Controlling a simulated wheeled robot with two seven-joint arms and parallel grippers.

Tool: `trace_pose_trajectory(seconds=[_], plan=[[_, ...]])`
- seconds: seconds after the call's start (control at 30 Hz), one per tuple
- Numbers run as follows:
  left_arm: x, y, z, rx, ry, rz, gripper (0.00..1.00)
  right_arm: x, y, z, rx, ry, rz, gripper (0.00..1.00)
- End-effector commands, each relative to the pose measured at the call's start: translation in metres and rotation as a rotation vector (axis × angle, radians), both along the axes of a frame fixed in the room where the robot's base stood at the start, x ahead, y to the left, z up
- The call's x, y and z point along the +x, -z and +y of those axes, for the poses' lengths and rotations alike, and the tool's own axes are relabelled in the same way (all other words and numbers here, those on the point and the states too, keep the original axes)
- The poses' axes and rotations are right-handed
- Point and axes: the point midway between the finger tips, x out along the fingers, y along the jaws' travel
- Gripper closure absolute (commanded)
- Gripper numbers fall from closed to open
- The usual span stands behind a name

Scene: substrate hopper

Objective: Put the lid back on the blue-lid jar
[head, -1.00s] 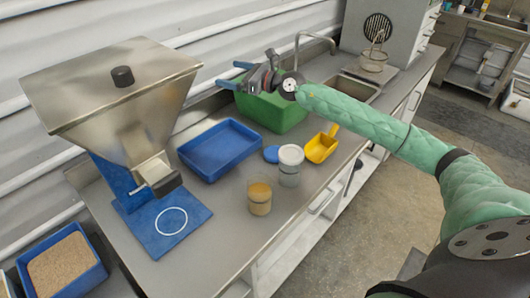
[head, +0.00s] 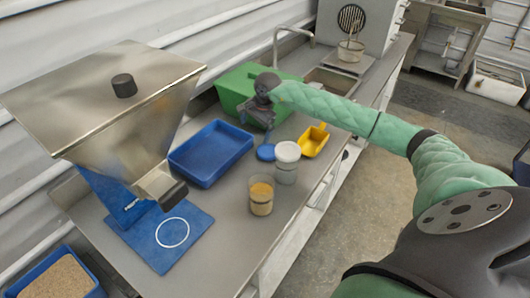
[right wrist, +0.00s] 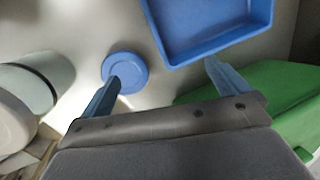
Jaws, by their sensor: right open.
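The blue lid (head: 265,152) lies loose and flat on the steel counter beside a white-lidded jar (head: 286,152). It also shows in the right wrist view (right wrist: 130,66), where one fingertip overlaps its lower left edge. An open clear jar (head: 261,200) with tan contents stands upright nearer the front, with no lid on it. My right gripper (head: 257,124) is open and empty, pointing down above the counter beside the green bin, behind the lid. In the right wrist view its fingers (right wrist: 162,73) are spread wide, with the lid under the left one. My left gripper is out of view.
A blue tray (head: 183,167) lies left of the lid, and the green bin (head: 232,88) stands behind. A yellow scoop (head: 314,142) lies to the right. The metal hopper (head: 130,110) on its blue base (head: 140,230) stands at left.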

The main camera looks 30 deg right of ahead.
Motion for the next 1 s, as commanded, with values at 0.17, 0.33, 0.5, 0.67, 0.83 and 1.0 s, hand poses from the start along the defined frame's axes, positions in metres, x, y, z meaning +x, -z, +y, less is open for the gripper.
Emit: trace_pose_trajectory(seconds=[0.17, 0.33, 0.5, 0.67, 0.83, 1.0], plan=[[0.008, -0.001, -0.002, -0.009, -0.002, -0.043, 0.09, -0.026, 0.005, -0.022, -0.134, -0.129, 0.127, 0.00], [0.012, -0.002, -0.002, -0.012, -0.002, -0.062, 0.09, -0.039, 0.006, -0.029, -0.178, -0.240, 0.187, 0.00], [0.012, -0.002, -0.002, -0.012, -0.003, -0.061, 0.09, -0.038, 0.006, -0.028, -0.179, -0.279, 0.182, 0.00], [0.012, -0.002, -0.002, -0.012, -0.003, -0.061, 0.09, -0.038, 0.006, -0.028, -0.179, -0.280, 0.180, 0.00], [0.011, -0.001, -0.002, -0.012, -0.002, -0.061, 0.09, -0.038, 0.007, -0.028, -0.177, -0.279, 0.181, 0.00], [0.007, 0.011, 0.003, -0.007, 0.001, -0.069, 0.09, -0.039, 0.020, -0.028, -0.177, -0.279, 0.182, 0.00]])
